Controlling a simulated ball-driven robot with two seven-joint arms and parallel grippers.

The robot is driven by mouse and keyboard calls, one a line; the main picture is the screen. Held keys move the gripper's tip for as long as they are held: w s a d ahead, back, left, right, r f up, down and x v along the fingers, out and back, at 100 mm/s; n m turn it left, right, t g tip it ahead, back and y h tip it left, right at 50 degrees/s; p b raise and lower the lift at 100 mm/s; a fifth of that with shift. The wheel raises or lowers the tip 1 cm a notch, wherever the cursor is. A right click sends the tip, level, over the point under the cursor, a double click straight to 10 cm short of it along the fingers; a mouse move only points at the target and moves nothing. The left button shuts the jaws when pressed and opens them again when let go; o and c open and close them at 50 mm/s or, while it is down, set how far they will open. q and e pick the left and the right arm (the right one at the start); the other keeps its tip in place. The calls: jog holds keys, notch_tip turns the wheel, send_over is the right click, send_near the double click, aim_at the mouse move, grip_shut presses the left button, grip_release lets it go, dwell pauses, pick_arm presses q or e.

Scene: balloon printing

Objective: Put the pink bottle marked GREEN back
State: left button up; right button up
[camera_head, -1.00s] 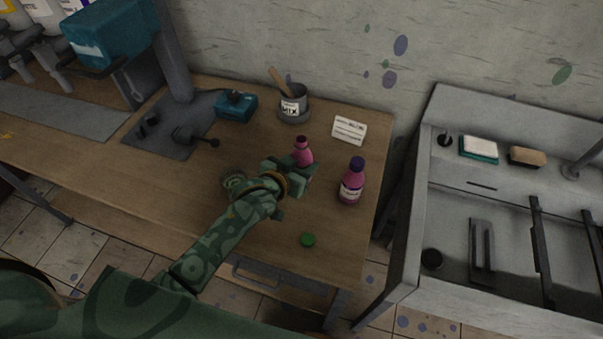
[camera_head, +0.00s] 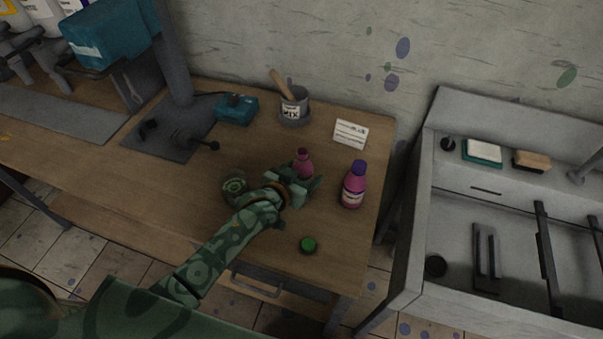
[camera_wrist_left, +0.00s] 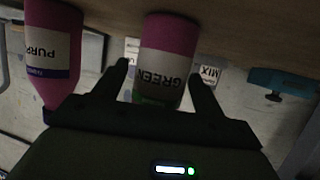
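The pink bottle marked GREEN (camera_head: 303,161) stands upright on the wooden table, its neck open and without a cap. In the left wrist view, which is upside down, its label faces me (camera_wrist_left: 165,65). My left gripper (camera_head: 306,183) is at the near side of it. Its two fingers (camera_wrist_left: 158,75) lie either side of the bottle, with a visible gap at the left finger, so it looks open. A green cap (camera_head: 308,245) lies near the table's front edge. The right gripper is not in view.
A second pink bottle with a purple cap (camera_head: 354,184) stands close on the right; its label (camera_wrist_left: 48,55) begins PUR. Behind are a white card (camera_head: 350,132) and a MIX pot (camera_head: 294,106). A sink (camera_head: 470,215) stands right.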

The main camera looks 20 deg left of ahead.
pick_arm(q)
jog(key=shift+r, duration=0.1)
jog(key=shift+s+r, duration=0.15)
jog(key=shift+s, duration=0.05)
jog(key=p+v, duration=0.3)
jog(key=v, duration=0.8)
jog(key=shift+s+a, duration=0.2)
jog(key=shift+s, duration=0.05)
